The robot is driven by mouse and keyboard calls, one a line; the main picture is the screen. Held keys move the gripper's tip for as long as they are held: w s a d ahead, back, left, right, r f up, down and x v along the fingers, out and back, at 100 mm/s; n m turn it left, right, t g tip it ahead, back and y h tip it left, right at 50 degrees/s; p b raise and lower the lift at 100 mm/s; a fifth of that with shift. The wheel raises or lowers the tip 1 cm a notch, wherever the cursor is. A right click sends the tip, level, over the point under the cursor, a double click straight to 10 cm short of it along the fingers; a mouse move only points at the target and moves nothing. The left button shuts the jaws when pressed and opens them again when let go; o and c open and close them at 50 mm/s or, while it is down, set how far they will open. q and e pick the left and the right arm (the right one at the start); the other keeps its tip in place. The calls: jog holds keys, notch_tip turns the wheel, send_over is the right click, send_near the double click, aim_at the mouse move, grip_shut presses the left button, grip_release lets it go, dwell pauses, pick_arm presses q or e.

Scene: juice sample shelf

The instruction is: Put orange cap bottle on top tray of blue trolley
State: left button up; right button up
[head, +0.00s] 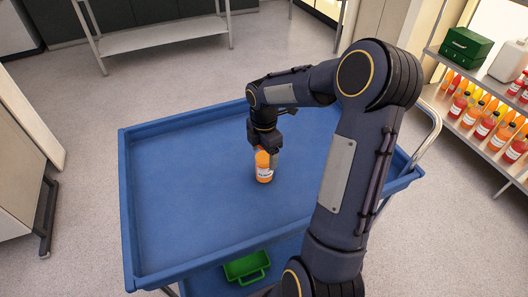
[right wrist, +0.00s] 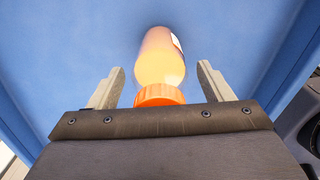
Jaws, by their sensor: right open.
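The orange cap bottle (head: 264,174) stands upright on the blue top tray (head: 180,200) of the trolley, near the middle. It holds orange juice and has a white label. My right gripper (head: 268,153) is right above it, with its fingers at the cap's height. In the right wrist view, the bottle (right wrist: 160,58) and its orange cap (right wrist: 159,95) lie between the two open fingers (right wrist: 160,88), with a gap on both sides. The blue tray surface (right wrist: 90,50) shows behind it. My left gripper is not in view.
The tray has a raised rim (head: 124,200) and is otherwise bare. A green container (head: 246,267) is on the trolley's lower level. A shelf at the right holds several juice bottles (head: 485,125), a green box (head: 466,46) and a white container (head: 508,61). A metal table (head: 160,37) stands behind.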

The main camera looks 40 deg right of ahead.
notch_tip(320, 180, up, 11)
jog(key=shift+f, duration=0.1)
jog(key=shift+s+a+r, duration=0.1)
jog(key=shift+r, duration=0.6)
jog(key=s+a+f+m+t+y, duration=0.1)
jog(key=s+a+m+t+y, duration=0.2)
jog(key=s+a+m, duration=1.4)
jog(key=shift+s+a+f+m+t+y, duration=0.2)
jog(key=shift+s+m+t+y, duration=0.2)
jog(key=shift+s+m+t, duration=0.7)
jog(key=shift+w+n, duration=0.2)
jog(key=shift+n, duration=0.1)
